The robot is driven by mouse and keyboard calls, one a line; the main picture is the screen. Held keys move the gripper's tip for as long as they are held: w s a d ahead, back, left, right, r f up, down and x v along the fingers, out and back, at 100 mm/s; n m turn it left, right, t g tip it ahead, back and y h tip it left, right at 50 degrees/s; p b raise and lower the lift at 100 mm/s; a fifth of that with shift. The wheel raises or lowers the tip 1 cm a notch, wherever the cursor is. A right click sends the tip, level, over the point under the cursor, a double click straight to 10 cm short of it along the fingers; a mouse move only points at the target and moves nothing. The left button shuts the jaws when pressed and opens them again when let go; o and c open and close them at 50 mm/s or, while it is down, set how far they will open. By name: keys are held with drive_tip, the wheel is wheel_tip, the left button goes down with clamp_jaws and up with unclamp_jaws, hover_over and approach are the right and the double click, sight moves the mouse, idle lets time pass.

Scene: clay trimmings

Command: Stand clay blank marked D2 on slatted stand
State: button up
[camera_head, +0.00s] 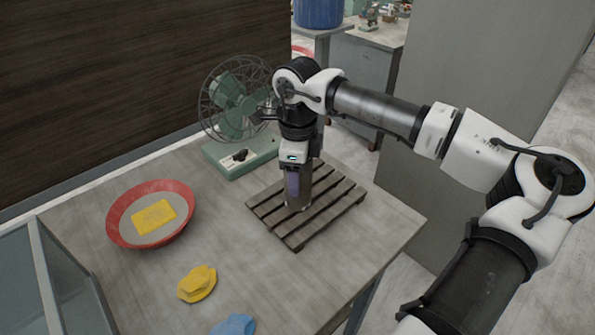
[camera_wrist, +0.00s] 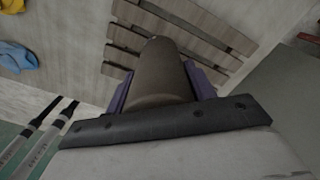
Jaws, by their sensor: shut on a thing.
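My gripper (camera_head: 293,184) points down over the slatted stand (camera_head: 338,207) with its purple fingers shut on a grey-brown clay blank (camera_head: 299,203). In the wrist view, the blank (camera_wrist: 158,72) is a smooth rounded cylinder between the two purple fingers (camera_wrist: 163,90). Its far end lies over the slats of the stand (camera_wrist: 190,12). In the head view the blank is upright, mostly hidden by my gripper, with its lower end at the slats. I cannot tell whether it touches them. No D2 mark shows.
A green fan (camera_head: 240,110) stands behind the stand, close to my arm. A red bowl (camera_head: 117,235) with a yellow sponge (camera_head: 154,217) is at the left. A yellow item (camera_head: 196,284) and a blue item (camera_head: 234,325) lie near the front. The table (camera_head: 270,275) is bare between them.

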drive_tip(key=shift+f, duration=0.15)
drive_tip(key=o, duration=1.4)
wheel_tip(320, 180, up, 12)
drive_tip(key=shift+r+b, duration=0.2)
drive_tip(key=shift+b, duration=0.5)
